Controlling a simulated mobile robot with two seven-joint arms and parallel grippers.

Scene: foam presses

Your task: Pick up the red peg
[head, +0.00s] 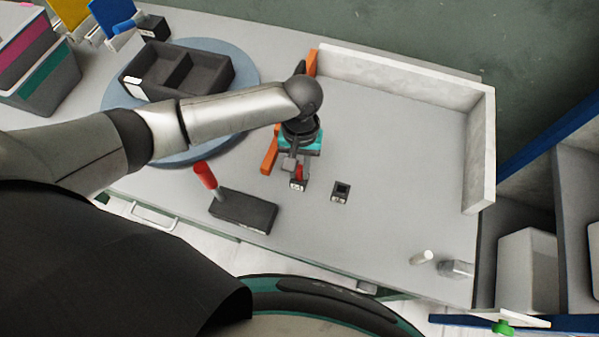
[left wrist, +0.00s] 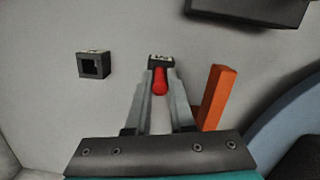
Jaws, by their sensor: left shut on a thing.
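The red peg (head: 299,172) is between the fingers of my left gripper (head: 297,178), which is shut on it. In the left wrist view the red peg (left wrist: 160,82) shows between the two grey fingers, its rounded end toward the camera. A small dark block (left wrist: 160,61) lies right at the fingertips, at the far end of the peg. I cannot tell whether the peg still sits in this block. A similar block with an empty square hole (head: 341,191) stands to the right on the table. My right gripper is not in view.
A dark base (head: 243,211) with a red-topped lever stands left of the gripper. An orange bar (head: 269,150) is close beside the gripper. A dark two-part tray (head: 215,75) sits on a round blue-grey disc. White walls (head: 482,150) edge the table; its right middle is clear.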

